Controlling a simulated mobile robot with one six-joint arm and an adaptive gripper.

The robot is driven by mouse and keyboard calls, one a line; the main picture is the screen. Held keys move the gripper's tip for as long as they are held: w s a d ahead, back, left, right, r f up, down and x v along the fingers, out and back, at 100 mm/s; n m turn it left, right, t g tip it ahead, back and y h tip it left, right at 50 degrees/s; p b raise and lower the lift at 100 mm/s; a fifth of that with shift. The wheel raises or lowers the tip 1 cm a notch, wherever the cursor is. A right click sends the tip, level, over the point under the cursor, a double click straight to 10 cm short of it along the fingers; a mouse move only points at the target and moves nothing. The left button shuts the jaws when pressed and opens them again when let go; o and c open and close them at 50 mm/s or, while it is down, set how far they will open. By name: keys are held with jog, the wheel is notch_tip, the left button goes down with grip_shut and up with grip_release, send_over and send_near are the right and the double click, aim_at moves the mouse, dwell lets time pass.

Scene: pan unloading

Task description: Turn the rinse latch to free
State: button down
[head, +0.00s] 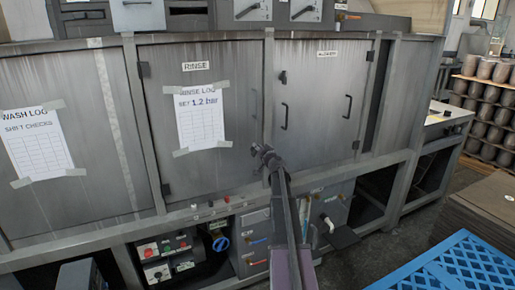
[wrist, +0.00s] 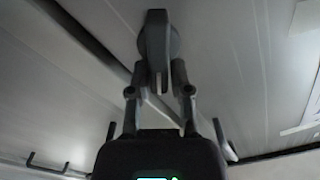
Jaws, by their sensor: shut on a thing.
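The rinse latch (wrist: 154,45) shows in the wrist view as a grey round base with a narrow lever, mounted beside a dark door seam. My gripper (wrist: 160,90) is shut on the lever, one finger on each side of it. In the head view my gripper (head: 264,155) is at the right edge of the rinse door (head: 210,130), by the frame post, and it hides the latch there. The rinse door is flush with its frame and carries a RINSE label (head: 195,66).
A taped rinse log sheet (head: 202,115) is on the rinse door. The door to the right has its own latch (head: 283,77) and bar handles. Below is a ledge with a control box (head: 165,255). A blue crate (head: 465,268) stands at the lower right.

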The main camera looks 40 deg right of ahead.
jog(key=m, duration=0.3)
jog(key=f+m, duration=0.1)
jog(key=m, duration=0.2)
jog(key=shift+d+b, duration=0.1)
jog(key=shift+b, duration=0.25)
jog(key=m, duration=0.3)
jog(key=f+m, duration=0.1)
jog(key=m, duration=0.1)
jog(key=shift+w+m+b, duration=0.1)
jog(key=shift+m+b, duration=0.25)
jog(key=shift+m, duration=0.05)
jog(key=c, duration=0.6)
grip_release()
jog(key=shift+w, duration=0.1)
jog(key=shift+c, duration=0.2)
jog(key=shift+d, duration=0.15)
jog(key=shift+s, duration=0.2)
jog(key=v, duration=1.1)
jog(key=shift+s, duration=0.4)
